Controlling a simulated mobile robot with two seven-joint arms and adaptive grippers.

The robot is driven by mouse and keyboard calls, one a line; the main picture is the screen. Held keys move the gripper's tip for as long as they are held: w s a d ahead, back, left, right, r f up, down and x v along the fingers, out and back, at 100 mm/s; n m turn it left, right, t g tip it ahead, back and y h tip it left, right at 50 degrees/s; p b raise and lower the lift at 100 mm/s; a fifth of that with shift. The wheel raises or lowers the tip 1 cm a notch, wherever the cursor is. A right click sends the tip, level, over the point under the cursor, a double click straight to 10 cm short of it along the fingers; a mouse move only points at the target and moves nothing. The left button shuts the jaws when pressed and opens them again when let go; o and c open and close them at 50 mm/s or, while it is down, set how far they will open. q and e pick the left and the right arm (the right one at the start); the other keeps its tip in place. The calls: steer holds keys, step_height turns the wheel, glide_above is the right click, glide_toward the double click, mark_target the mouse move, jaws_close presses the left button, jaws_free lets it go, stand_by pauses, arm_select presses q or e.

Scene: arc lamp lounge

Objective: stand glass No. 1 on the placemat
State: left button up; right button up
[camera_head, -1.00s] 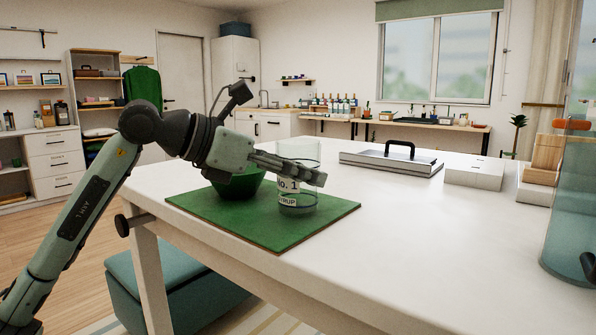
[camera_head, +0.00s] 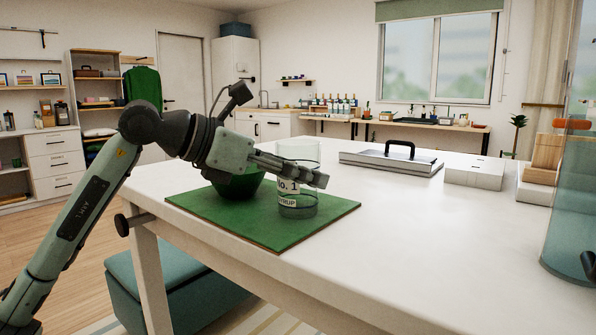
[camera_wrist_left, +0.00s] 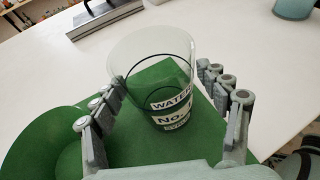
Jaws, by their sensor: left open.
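Glass No. 1 (camera_head: 298,205) is a clear tumbler with a white label. It stands upright on the green placemat (camera_head: 250,230), near its right part. In the left wrist view the glass (camera_wrist_left: 165,85) is between my left gripper's spread fingers, its label facing me. My left gripper (camera_head: 318,180) is open, with its fingers at either side of the glass at label height; gaps show between the fingers and the glass in the wrist view (camera_wrist_left: 170,92). My right gripper is not in view.
A green bowl (camera_head: 238,187) sits on the placemat just left of the glass, partly hidden by my gripper. A flat case with a black handle (camera_head: 390,163), a white box (camera_head: 474,174) and a teal translucent vessel (camera_head: 570,210) stand farther right. The table's middle (camera_head: 420,230) is clear.

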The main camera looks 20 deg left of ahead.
arm_select(q)
steer(key=shift+r, duration=0.2)
steer(key=v, duration=0.3)
steer(key=shift+s+a, duration=0.2)
steer(key=shift+a, duration=0.1)
steer(key=b+v, duration=0.1)
steer(key=v, duration=0.7)
steer(key=shift+s, duration=0.2)
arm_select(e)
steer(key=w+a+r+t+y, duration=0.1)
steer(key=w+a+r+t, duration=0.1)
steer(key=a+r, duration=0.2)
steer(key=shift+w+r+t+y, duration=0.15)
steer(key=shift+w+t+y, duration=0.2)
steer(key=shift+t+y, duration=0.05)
